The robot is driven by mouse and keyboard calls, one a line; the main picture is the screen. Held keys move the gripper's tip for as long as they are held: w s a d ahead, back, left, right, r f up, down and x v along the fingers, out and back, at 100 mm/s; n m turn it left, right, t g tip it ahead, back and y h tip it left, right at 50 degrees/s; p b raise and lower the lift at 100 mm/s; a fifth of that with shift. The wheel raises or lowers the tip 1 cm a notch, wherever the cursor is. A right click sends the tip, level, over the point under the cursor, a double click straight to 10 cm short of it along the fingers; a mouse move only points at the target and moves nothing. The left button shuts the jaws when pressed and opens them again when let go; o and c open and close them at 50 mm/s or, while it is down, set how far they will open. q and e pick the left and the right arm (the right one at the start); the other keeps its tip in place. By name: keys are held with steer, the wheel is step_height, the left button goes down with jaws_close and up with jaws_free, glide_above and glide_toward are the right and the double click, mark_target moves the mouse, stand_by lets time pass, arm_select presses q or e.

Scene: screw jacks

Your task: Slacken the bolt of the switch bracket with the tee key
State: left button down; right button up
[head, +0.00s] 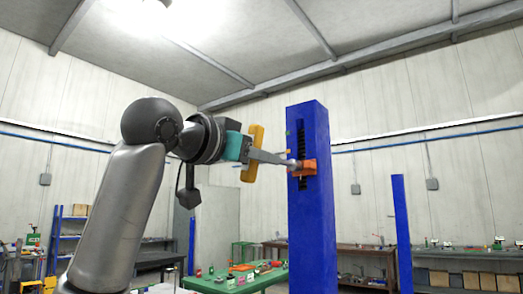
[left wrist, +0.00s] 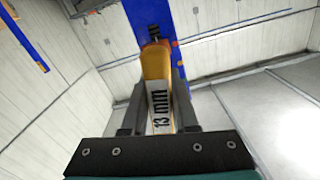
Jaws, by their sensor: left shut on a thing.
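My left gripper (head: 264,156) is raised in front of the blue column (head: 314,230) and is shut on the tee key. The key's yellow handle (head: 247,173) stands crosswise at the gripper. In the left wrist view the yellow tee key (left wrist: 154,62) lies between the two grey fingers and carries a "13 mm" label. The orange switch bracket (head: 309,168) sits on the column beside its dark slot. The key's far end is at the bracket in the head view, but I cannot tell whether it is seated on the bolt. The bolt is hidden. My right gripper is not in view.
A second blue post (head: 402,235) stands to the right. Workbenches and shelves line the walls. The air around the raised arm looks clear.

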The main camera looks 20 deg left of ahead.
arm_select(q)
steer(key=shift+m, duration=0.3)
stand_by(0.6)
steer(key=shift+p+x, duration=0.7)
steer(key=shift+x, duration=0.1)
stand_by(0.6)
steer(key=n, duration=0.5)
steer(key=shift+d, duration=0.1)
steer(key=shift+n+b, duration=0.4)
steer(key=shift+n, duration=1.9)
steer(key=shift+s, duration=0.15)
